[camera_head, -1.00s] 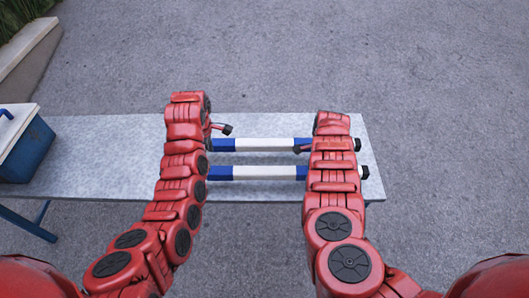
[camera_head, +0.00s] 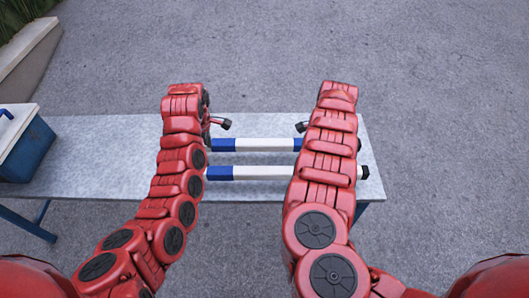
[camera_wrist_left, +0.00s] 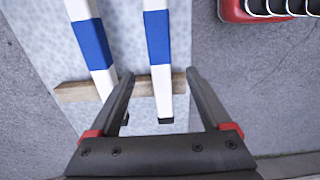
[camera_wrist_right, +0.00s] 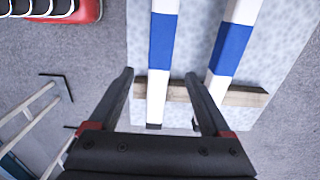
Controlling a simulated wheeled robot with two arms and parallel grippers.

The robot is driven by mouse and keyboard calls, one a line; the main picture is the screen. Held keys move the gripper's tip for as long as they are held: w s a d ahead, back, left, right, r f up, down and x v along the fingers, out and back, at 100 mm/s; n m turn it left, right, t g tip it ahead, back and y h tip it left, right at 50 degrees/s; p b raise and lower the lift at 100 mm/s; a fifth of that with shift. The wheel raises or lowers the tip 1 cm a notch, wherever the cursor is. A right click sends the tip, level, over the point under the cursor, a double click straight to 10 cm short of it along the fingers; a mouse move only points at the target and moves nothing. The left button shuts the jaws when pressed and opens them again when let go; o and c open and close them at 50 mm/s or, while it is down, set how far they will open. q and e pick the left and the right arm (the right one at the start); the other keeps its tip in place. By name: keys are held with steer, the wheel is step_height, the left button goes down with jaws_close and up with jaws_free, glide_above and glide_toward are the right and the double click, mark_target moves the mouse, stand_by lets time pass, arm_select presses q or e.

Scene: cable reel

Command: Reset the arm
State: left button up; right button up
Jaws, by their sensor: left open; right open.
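Two blue-and-white striped bars, the far bar (camera_head: 265,144) and the near bar (camera_head: 250,173), lie side by side on a grey table (camera_head: 100,150). My left gripper (camera_head: 222,123) is mostly hidden behind its own arm, over the bars' left part. In the left wrist view my left gripper (camera_wrist_left: 160,76) is open, with a bar end showing between its fingers. My right gripper (camera_head: 301,127) is partly hidden by its arm, over the bars' right part. In the right wrist view my right gripper (camera_wrist_right: 160,75) is open, with a bar end between its fingers in the picture. Neither gripper holds anything.
A wooden strip (camera_wrist_left: 75,91) runs under the bars near their ends. A blue box with a pale lid (camera_head: 28,152) stands at the table's left end. A red object with pale loops (camera_wrist_left: 235,12) shows in the left wrist view. The pavement beyond the table is clear.

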steer(key=shift+r, duration=0.9)
